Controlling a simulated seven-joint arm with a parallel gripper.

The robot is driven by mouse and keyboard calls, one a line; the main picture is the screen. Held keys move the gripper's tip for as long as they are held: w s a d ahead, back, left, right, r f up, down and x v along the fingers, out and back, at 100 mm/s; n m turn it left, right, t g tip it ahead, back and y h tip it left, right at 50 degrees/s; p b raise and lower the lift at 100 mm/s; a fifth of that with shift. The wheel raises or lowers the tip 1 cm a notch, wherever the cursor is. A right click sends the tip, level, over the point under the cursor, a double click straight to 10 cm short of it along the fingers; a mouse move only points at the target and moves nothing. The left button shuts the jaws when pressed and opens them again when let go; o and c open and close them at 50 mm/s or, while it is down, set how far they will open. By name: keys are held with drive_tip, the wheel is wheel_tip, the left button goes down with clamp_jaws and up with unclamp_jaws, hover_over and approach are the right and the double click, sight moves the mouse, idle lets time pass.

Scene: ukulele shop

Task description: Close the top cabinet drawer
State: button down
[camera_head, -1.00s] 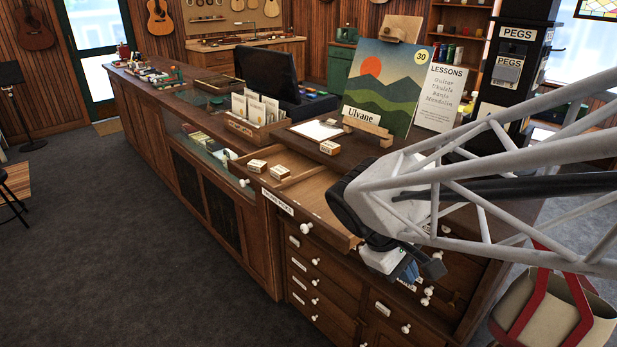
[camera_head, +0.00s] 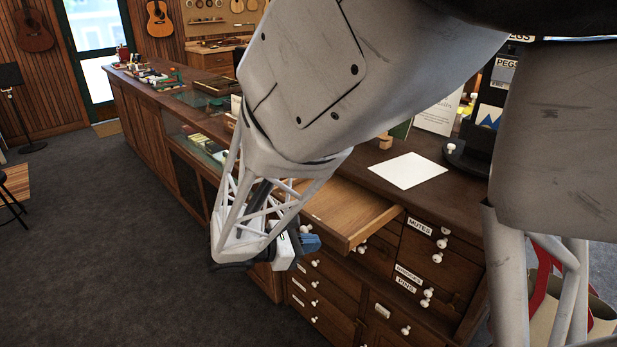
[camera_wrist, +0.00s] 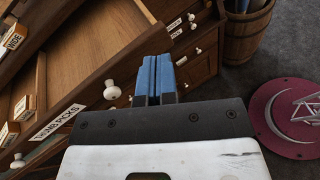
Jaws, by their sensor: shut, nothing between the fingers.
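The top drawer (camera_head: 345,207) of the wooden cabinet (camera_head: 445,262) is pulled out, with its bare wooden inside showing. My arm hides the drawer's left part in the head view.
More closed drawers with white knobs sit below and to the right. White paper (camera_head: 408,170) lies on the countertop. The floor in front is clear.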

drive_tip(key=w+a+f+n+t, duration=0.1)
drive_tip(key=a+f+n+t, duration=0.1)
drive_tip(key=a, duration=0.5)
drive_tip(key=a+f+n+t, duration=0.2)
drive_tip(key=a+n+t, duration=0.2)
drive_tip(key=a, duration=0.3)
drive_tip(key=shift+w+f+n+t, duration=0.3)
drive_tip(key=shift+w, duration=0.1)
drive_tip(key=shift+w+d, duration=0.1)
approach(321, 215)
drive_tip(key=shift+w+d+r, duration=0.1)
drive_tip(key=shift+d+r, duration=0.05)
drive_tip(key=shift+r, duration=0.35)
drive_tip(key=shift+w+d+r, duration=0.1)
drive_tip(key=shift+d+r, duration=0.1)
drive_tip(key=shift+r, duration=0.3)
drive_tip(key=shift+w+d, duration=0.1)
drive_tip(key=x, duration=2.2)
drive_tip(key=shift+w+d+f, duration=0.2)
drive_tip(key=shift+w+f, duration=0.15)
drive_tip(key=shift+w, duration=0.1)
drive_tip(key=shift+r+v, duration=0.1)
drive_tip(key=shift+v, duration=3.4)
drive_tip(key=shift+r+v, duration=0.15)
drive_tip(key=shift+v, duration=3.35)
drive_tip(key=shift+s, duration=0.1)
